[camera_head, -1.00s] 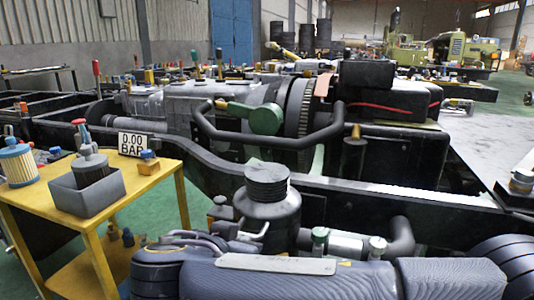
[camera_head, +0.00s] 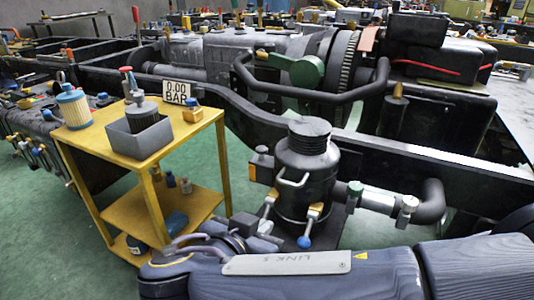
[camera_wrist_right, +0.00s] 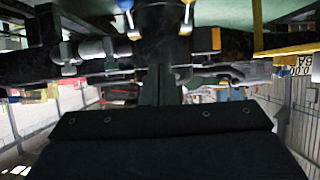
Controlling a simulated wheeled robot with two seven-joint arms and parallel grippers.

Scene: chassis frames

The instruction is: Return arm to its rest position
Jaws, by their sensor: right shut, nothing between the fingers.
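My right arm (camera_head: 286,263) lies across the bottom of the head view, bent, with its lower links in front. My right gripper (camera_head: 262,228) is partly hidden behind the arm, at the near side of a black canister (camera_head: 307,165). In the right wrist view, the gripper (camera_wrist_right: 160,86) is shut and empty above the dark wrist body. The canister also shows there at the top (camera_wrist_right: 162,28), with blue and yellow clamp handles. My left gripper is not in view.
A black chassis rail (camera_head: 420,165) runs behind the canister. Pipes extend right of it. Green floor is open around the table.

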